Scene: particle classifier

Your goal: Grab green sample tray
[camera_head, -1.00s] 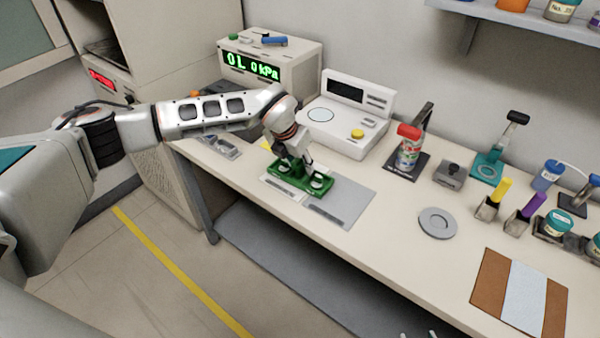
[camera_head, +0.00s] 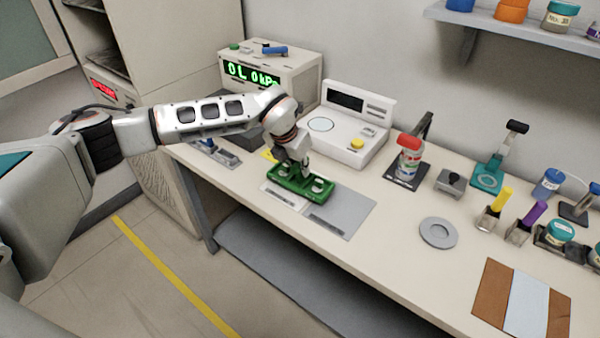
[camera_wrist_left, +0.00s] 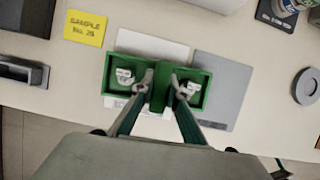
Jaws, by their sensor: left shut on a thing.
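The green sample tray (camera_head: 301,182) is on the table near its front edge, over a white and grey mat. It holds two small pale items, one in each half, as the left wrist view shows. My left gripper (camera_head: 297,170) comes down over the tray from above. In the left wrist view my left gripper (camera_wrist_left: 161,84) is shut on the raised green middle part of the tray (camera_wrist_left: 118,72). I cannot tell whether the tray touches the mat. My right gripper is not in view.
Behind the tray stands a white scale-like device (camera_head: 340,130) and a box with a green display (camera_head: 262,75). To the right are a red-capped bottle (camera_head: 408,160), a grey ring (camera_head: 438,233) and colour-handled tools. A yellow label (camera_wrist_left: 85,28) lies beside the tray.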

